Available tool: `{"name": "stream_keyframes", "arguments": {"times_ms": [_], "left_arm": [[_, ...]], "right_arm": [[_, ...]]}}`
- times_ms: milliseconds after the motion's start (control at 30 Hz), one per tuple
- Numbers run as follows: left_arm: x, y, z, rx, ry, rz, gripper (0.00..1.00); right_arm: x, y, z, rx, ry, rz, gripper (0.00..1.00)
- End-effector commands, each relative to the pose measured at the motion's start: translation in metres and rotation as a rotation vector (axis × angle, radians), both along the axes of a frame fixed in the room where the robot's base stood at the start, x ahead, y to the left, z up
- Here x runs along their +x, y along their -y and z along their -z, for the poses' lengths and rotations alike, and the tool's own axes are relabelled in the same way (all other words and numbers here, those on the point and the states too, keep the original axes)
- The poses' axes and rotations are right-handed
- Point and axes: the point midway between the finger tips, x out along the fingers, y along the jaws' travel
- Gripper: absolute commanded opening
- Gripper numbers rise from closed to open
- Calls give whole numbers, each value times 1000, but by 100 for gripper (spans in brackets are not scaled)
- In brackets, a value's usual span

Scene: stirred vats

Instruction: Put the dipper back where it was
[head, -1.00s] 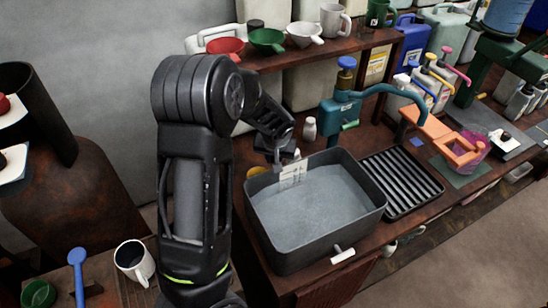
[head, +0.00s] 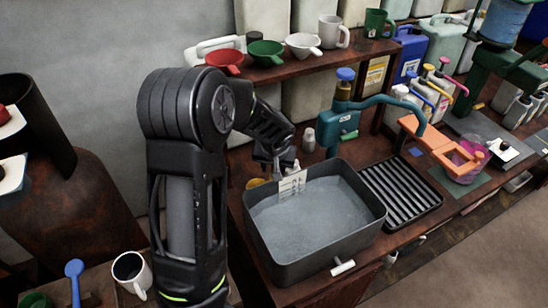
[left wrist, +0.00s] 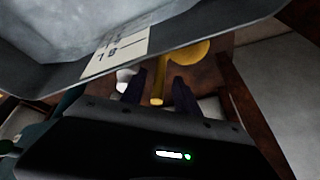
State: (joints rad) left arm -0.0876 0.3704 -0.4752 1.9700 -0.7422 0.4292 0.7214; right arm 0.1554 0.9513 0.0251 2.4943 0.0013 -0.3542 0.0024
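A yellow dipper (left wrist: 188,51) shows in the left wrist view, its handle running down between the fingers of my left gripper (left wrist: 158,90). A gap shows on each side of the handle, so the fingers look open around it, not closed. In the head view a little of the yellow dipper (head: 256,184) shows behind the back-left corner of the grey vat (head: 314,263). My left gripper (head: 283,168) is at that corner, its fingertips partly hidden by the vat and a white scale card (head: 292,184). My right gripper is not in view.
A teal tap (head: 343,118) stands behind the vat, with a small white bottle (head: 309,139) beside it. A black rack (head: 400,194) lies right of the vat. Red (head: 223,58), green (head: 266,48) and white (head: 303,42) handled bowls stand on the shelf above.

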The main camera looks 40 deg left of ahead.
Motion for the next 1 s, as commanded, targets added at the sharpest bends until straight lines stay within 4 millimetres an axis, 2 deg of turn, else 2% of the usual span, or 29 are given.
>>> {"name": "stream_keyframes", "arguments": {"times_ms": [300,500,633,1000], "left_arm": [[-18,17,-61,-2,8,2,37],[-28,25,-87,-2,3,0,37],[-30,26,-94,-2,1,1,37],[-31,26,-94,-1,0,0,37]], "right_arm": [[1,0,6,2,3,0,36],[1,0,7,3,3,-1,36],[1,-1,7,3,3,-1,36],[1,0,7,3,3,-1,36]]}}
